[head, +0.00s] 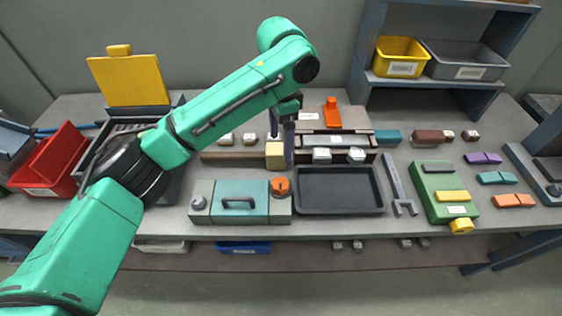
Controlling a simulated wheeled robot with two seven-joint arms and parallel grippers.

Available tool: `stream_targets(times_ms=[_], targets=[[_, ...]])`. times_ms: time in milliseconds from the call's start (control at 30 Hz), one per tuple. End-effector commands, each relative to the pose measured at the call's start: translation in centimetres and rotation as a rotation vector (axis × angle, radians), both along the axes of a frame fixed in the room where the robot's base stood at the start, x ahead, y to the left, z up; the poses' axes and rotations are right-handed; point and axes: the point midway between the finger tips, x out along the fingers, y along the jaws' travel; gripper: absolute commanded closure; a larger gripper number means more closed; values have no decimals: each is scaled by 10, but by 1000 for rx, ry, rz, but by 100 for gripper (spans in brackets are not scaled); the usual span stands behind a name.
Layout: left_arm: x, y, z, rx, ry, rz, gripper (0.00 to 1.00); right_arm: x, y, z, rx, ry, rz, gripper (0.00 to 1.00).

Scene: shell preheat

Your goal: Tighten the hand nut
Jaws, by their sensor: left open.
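My left gripper (288,155) points down at the middle of the bench, close beside a yellow block (274,158) at the end of a dark rail. It is open. A slim dark upright part shows behind that block. I cannot tell whether the gripper touches the block. An orange knob (280,186) sits on the right end of a teal and grey box with a handle (238,203). A yellow knob (461,226) is on the front of a green case (436,188). I cannot tell which of these is the hand nut. My right gripper is out of view.
An empty black tray (340,208) lies right of the teal box, with a grey wrench (397,183) beside it. A red bin (52,158) stands at the left. A shelf at the back right holds a yellow bin (400,58) and a grey bin (466,61).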

Motion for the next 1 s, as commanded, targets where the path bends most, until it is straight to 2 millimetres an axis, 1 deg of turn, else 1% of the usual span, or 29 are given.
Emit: stream_targets(times_ms=[67,167,233,333,433,500,600,667,733,900,933,967,1000], targets=[[-1,0,-11,0,3,-1,15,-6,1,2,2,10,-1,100],[-2,0,-33,0,3,-1,15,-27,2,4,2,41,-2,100],[-2,1,-53,1,4,-1,15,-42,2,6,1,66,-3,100],[-3,0,-80,0,3,0,15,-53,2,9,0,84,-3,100],[-4,0,-106,-1,3,1,15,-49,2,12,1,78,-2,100],[-4,0,-120,0,1,0,15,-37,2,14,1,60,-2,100],[-4,0,-134,-2,0,-1,15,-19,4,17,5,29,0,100],[-4,-1,-138,-4,-2,-2,15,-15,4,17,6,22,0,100],[-4,-1,-140,-3,-2,-2,15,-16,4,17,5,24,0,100],[-4,-1,-141,-3,-2,-1,15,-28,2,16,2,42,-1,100],[-4,-1,-141,-3,-2,-1,23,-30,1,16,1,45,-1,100],[-4,-1,-140,-3,-2,-1,34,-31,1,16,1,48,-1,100],[-4,-1,-140,-3,-2,-1,49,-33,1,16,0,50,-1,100]])
